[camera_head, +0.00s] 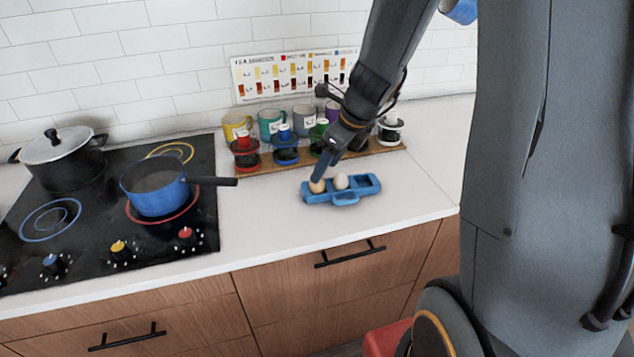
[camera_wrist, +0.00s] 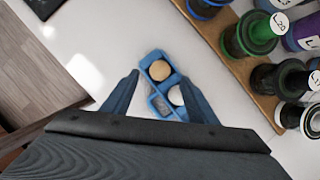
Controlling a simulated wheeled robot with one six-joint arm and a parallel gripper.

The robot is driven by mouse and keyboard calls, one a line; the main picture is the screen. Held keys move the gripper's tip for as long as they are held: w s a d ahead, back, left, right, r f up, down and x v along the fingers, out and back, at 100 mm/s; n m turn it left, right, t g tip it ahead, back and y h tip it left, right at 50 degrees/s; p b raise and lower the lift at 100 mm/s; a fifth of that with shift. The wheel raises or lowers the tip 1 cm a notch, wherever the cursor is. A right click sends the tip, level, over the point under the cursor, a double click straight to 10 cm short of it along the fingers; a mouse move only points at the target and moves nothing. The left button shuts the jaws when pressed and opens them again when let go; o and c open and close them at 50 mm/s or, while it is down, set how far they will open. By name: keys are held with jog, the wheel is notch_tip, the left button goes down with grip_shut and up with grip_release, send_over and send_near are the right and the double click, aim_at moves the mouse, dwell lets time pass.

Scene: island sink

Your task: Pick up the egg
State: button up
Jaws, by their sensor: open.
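A blue egg tray (camera_head: 346,199) sits on the white counter, and it also shows in the wrist view (camera_wrist: 152,58). It holds a brown egg (camera_head: 317,186) in its left compartment and a pale egg (camera_head: 341,181) in the middle one; the right compartment looks empty. In the wrist view the brown egg (camera_wrist: 159,70) is at the far end and the pale egg (camera_wrist: 176,95) is nearer. My gripper (camera_head: 322,169) is above the tray at the brown egg's end. In the wrist view its blue fingers (camera_wrist: 160,80) are spread apart, on either side of the tray, with nothing held.
A wooden rack (camera_head: 275,162) with coloured jars stands just behind the tray, with mugs behind it. The black stove (camera_head: 90,225) is to the left, with a blue saucepan (camera_head: 155,190) whose handle points toward the tray. The counter in front of the tray is clear.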

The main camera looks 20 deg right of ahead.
jog(key=shift+x, duration=2.55)
jog(key=c, duration=0.7)
